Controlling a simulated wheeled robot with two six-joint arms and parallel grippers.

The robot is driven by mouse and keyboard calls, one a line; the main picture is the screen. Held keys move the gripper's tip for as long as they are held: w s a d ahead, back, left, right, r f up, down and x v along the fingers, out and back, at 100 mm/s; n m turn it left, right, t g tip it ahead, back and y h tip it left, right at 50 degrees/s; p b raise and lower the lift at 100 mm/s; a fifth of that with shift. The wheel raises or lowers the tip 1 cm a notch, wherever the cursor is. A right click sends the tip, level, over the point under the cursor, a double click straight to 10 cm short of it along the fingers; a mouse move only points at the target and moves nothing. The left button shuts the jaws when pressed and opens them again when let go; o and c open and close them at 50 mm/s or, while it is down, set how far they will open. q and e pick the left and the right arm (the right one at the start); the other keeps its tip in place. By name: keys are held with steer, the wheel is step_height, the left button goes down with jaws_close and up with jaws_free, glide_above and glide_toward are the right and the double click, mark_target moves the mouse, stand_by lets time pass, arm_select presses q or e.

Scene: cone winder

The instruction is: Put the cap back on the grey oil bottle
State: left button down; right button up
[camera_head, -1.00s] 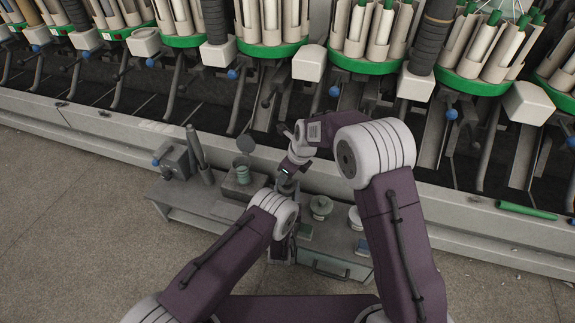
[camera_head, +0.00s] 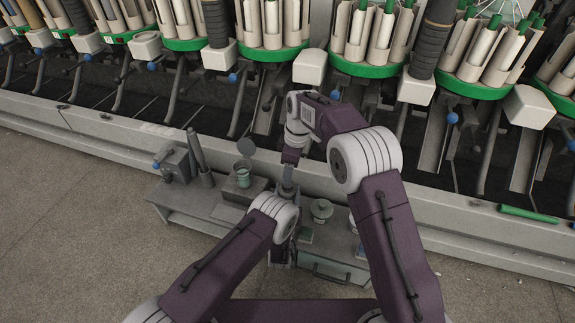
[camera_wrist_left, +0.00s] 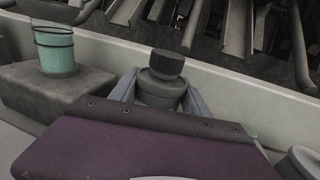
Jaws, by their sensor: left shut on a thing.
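In the left wrist view the grey oil bottle (camera_wrist_left: 160,92) stands upright between the two grey fingers of my left gripper (camera_wrist_left: 161,100), which is shut on it. The dark ribbed cap (camera_wrist_left: 167,63) sits on top of the bottle's neck; whether it is fully screwed down I cannot tell. No finger touches the cap in that view. In the head view the left wrist hides the bottle. My right gripper (camera_head: 287,181) points down just beyond the left wrist; its fingertips are too small and partly hidden, so I cannot tell whether they are open.
The winding machine's pale base rail (camera_head: 95,138) runs behind. Floor at left is clear.

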steer(key=n, duration=0.5)
steer(key=w+n, duration=0.1)
steer(key=n, duration=0.5)
steer(key=w+n+h, duration=0.1)
steer(key=n, duration=0.5)
steer(key=shift+w+a+f+g, duration=0.2)
steer(key=shift+a+f+g, duration=0.1)
steer(key=shift+a+f, duration=0.1)
steer(key=shift+f, duration=0.1)
steer(key=shift+f, duration=4)
